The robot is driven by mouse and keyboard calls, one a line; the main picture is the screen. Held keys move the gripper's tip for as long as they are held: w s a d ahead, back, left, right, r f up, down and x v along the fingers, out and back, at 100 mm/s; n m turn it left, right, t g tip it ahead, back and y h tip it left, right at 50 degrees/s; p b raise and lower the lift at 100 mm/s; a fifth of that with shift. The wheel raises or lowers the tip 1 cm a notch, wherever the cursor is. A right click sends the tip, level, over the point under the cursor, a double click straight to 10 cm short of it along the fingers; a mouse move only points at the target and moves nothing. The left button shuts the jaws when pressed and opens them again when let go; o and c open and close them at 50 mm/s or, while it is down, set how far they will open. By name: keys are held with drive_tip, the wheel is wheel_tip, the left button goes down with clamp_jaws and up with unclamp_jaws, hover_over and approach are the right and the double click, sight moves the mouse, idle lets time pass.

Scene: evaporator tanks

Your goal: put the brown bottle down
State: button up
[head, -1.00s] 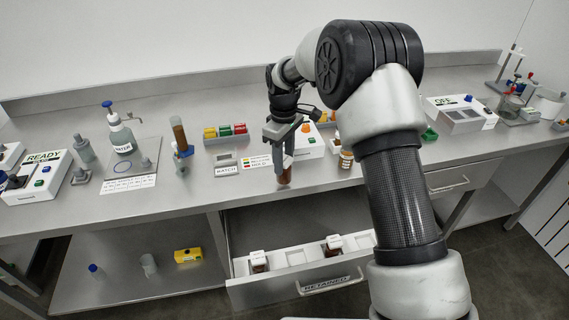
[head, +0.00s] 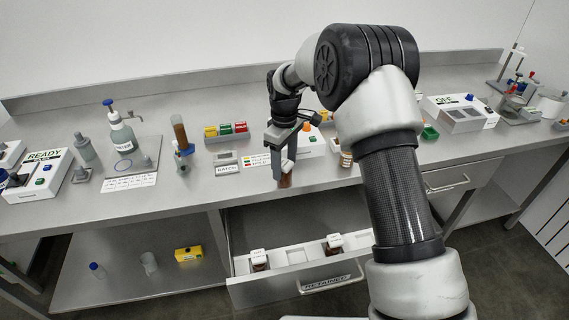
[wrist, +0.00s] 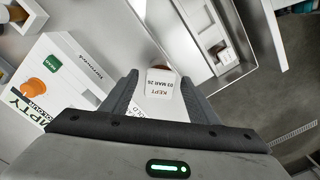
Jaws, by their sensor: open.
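The brown bottle (head: 286,181) stands on the bench close to its front edge, above the open drawer. Its white cap (wrist: 160,84) shows in the wrist view with the print "KEPT 03 MAR 26". My gripper (head: 281,170) is directly above and around the bottle's top, pointing down. In the wrist view my gripper (wrist: 159,78) has a finger on each side of the cap, and the jaws are open. The fingers hide part of the bottle in the head view.
An open drawer (head: 238,292) marked "RETAINED" juts out below, with two capped bottles in its white rack. A white box (head: 309,147) with an orange knob is just behind the gripper. Another brown bottle (head: 346,160) stands to the right. A small "BATCH" device (head: 226,163) is to the left.

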drive_tip(key=s+d+r+m+t, duration=0.1)
drive_tip(key=s+d+r, duration=0.2)
drive_tip(key=r, duration=0.8)
drive_tip(key=s+d+r+m, duration=0.2)
drive_tip(key=s+r, duration=0.1)
drive_tip(key=r, duration=0.7)
drive_tip(key=s+d+r+m+t, duration=0.1)
drive_tip(key=s+d+r+m, duration=0.25)
drive_tip(key=s, duration=0.45)
drive_tip(key=s+d+r+m+t, duration=0.2)
drive_tip(key=s+d+r, duration=0.25)
drive_tip(key=s, duration=0.25)
drive_tip(key=s+d+f+m, duration=0.2)
drive_tip(key=s, duration=0.3)
drive_tip(key=s+d+f+m+t, duration=0.1)
drive_tip(key=s+d+f, duration=0.1)
drive_tip(key=s, duration=0.4)
drive_tip(key=shift+s+d+m+t, duration=0.15)
drive_tip(key=shift+d+m+t, duration=0.05)
drive_tip(key=shift+m+t, duration=0.15)
